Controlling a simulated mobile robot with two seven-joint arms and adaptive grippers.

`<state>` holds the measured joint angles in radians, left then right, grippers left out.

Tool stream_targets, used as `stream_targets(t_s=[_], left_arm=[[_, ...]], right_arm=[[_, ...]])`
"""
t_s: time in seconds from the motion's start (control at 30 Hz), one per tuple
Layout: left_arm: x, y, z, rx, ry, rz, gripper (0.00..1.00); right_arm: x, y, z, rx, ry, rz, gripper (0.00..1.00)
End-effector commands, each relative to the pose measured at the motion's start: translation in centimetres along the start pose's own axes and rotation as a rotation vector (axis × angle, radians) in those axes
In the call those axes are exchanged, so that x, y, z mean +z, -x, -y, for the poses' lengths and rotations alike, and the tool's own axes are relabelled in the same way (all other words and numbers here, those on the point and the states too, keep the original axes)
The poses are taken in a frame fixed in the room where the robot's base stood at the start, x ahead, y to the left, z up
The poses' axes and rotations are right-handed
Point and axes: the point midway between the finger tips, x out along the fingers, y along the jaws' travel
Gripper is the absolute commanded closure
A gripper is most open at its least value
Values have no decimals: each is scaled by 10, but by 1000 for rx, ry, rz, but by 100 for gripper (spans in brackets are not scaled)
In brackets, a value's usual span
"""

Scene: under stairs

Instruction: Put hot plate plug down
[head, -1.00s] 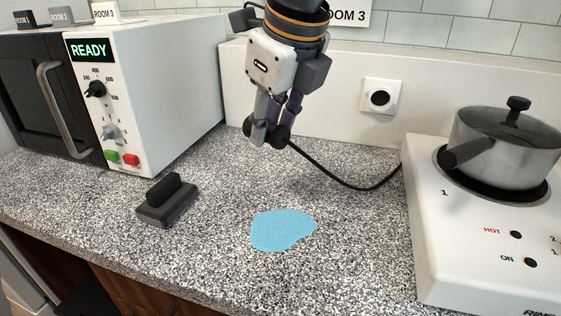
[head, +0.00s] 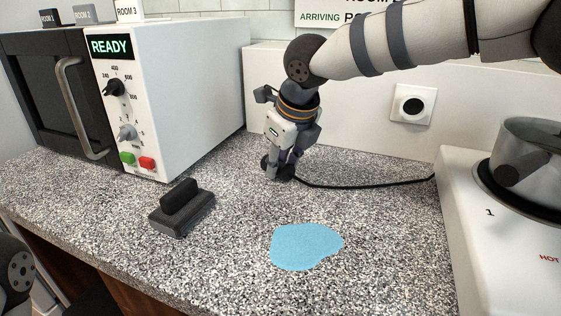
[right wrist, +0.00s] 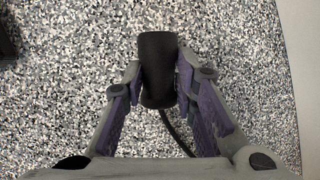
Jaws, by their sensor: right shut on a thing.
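My right gripper (head: 281,162) is shut on the black hot plate plug (head: 270,165), near the back wall between the white oven and the hot plate. In the right wrist view the plug (right wrist: 158,70) is a dark cylinder between the two fingers (right wrist: 160,82), with its cord leading back between them. In the head view the plug is at or just above the speckled counter (head: 225,235); I cannot tell if it touches. The black cord (head: 365,186) runs right along the counter to the white hot plate (head: 461,240). My left gripper is out of view.
A grey pot (head: 530,160) stands on the hot plate. A white wall socket (head: 412,104) is empty. A flat blue patch (head: 305,246) lies on the counter in front of the gripper. A black handled block (head: 182,212) sits left of it, before the white oven (head: 190,90).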

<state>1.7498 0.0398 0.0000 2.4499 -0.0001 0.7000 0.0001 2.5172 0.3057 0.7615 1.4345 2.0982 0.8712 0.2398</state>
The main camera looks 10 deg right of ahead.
Motion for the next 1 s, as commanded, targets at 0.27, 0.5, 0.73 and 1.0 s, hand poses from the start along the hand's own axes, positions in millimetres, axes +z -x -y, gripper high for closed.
stream_targets(t_s=[0.27, 0.5, 0.73, 1.0], left_arm=[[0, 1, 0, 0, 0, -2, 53], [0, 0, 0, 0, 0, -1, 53], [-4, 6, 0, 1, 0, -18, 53], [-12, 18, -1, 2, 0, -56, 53]], right_arm=[[-1, -2, 0, 1, -1, -1, 56], [-1, -2, 0, 1, -1, -1, 54], [2, 29, 1, -3, -1, 8, 54], [1, 101, 1, -3, -2, 6, 54]])
